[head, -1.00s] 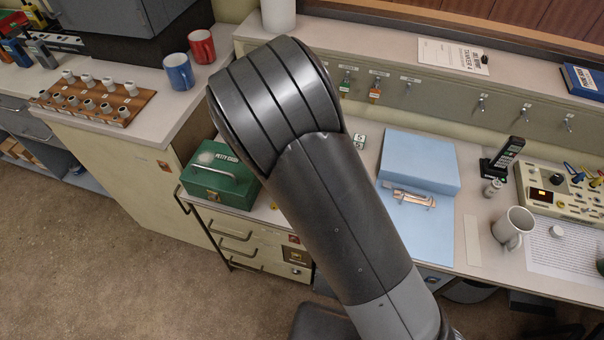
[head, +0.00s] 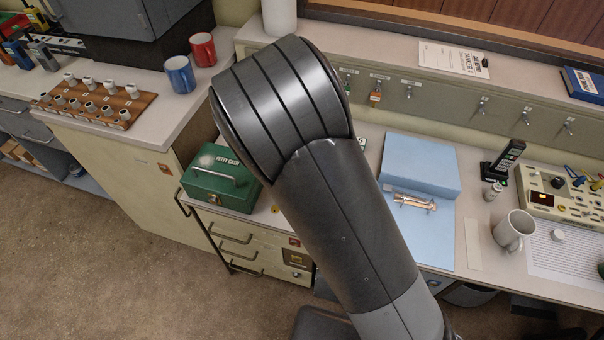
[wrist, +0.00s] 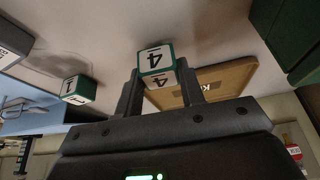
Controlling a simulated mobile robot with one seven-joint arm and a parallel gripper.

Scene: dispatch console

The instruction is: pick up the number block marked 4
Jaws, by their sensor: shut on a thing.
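The number block marked 4 (wrist: 155,59), white with green edges, is between the two fingertips of my gripper (wrist: 158,75) in the wrist view. The gripper is shut on it, and its 4 faces the camera. I cannot tell how far it is above the surface. In the head view my own arm hides the gripper and this block. Another white and green block (wrist: 78,89), seemingly marked 1, stands apart to the left in the wrist view.
A wooden board or tray (wrist: 222,82) lies close beyond the fingers in the wrist view. The green petty cash box (head: 222,181) stands left of my arm. The blue folder (head: 420,165), mug (head: 514,229) and cordless phone (head: 506,160) are to the right.

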